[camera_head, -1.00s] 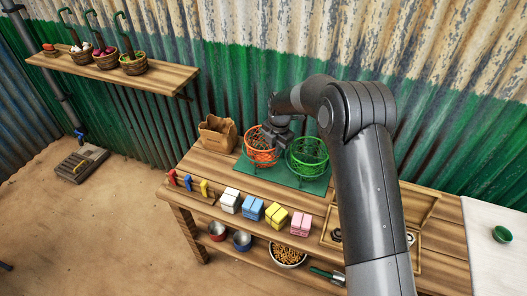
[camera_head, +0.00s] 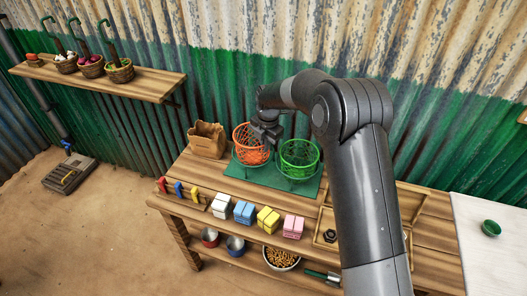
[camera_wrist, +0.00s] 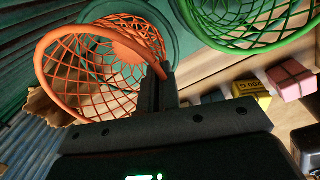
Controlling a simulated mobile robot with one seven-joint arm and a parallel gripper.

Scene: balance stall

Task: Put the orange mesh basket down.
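The orange mesh basket (camera_head: 250,150) is over the left part of the green mat (camera_head: 281,189) on the wooden table in the head view. In the wrist view, the orange mesh basket (camera_wrist: 85,72) fills the upper left, with its open mouth toward the camera. My gripper (camera_head: 262,128) is at the basket's right upper side. In the wrist view my gripper (camera_wrist: 158,78) has its fingers together at the basket's orange rim. A dark green ring (camera_wrist: 172,22) shows behind the basket. I cannot tell whether the basket's bottom touches anything.
A green mesh basket (camera_head: 299,158) stands close to the right on the mat. A brown paper bag (camera_head: 207,141) is to the left. Coloured blocks (camera_head: 268,218) line the table's front. A wooden tray (camera_head: 325,232) lies at the right, partly behind my arm.

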